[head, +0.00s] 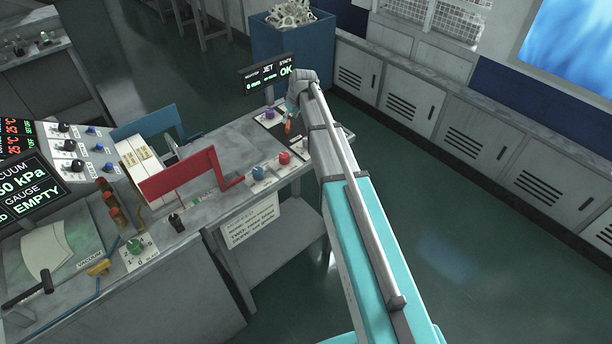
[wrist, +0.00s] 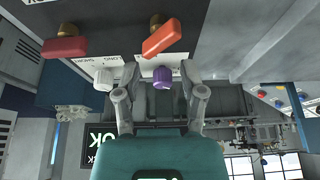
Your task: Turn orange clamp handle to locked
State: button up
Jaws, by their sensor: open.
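The orange clamp handle (wrist: 163,38) is a flat bar on a brass pivot (wrist: 159,20) at the top centre of the wrist view, lying tilted. In the head view the orange handle (head: 288,127) is a small spot beside my arm's end. My gripper (wrist: 159,72) is open, its two fingers apart and nothing held. The orange handle appears just beyond the fingertips; I cannot tell the gap. A purple knob (wrist: 162,77) shows between the fingers. The locked mark is not readable. In the head view the arm mostly hides the gripper.
A red handle (wrist: 65,48) and a white knob (wrist: 103,79) sit beside the orange handle. On the bench are a red frame (head: 178,175), a blue knob (head: 258,172) and a red knob (head: 284,157). Floor at right is clear.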

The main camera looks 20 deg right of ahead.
jog(key=shift+p+v, duration=4.1)
jog(key=shift+v, duration=0.7)
jog(key=s+a+f+m+g+b, duration=0.1)
jog(key=s+f+b, duration=0.4)
jog(key=s, duration=0.7)
jog(key=s+a+f+m+g+h+b, duration=0.1)
jog(key=s+f+b, duration=0.4)
jog(key=s, duration=0.8)
jog(key=shift+a+f+m+g+h, duration=0.3)
jog(key=shift+a+f+m+g, duration=0.5)
jog(key=shift+m, duration=0.3)
jog(key=shift+r, duration=0.1)
jog(key=shift+m, duration=0.5)
jog(key=s, duration=0.5)
jog(key=shift+s+a, duration=0.15)
jog(key=shift+o, duration=0.3)
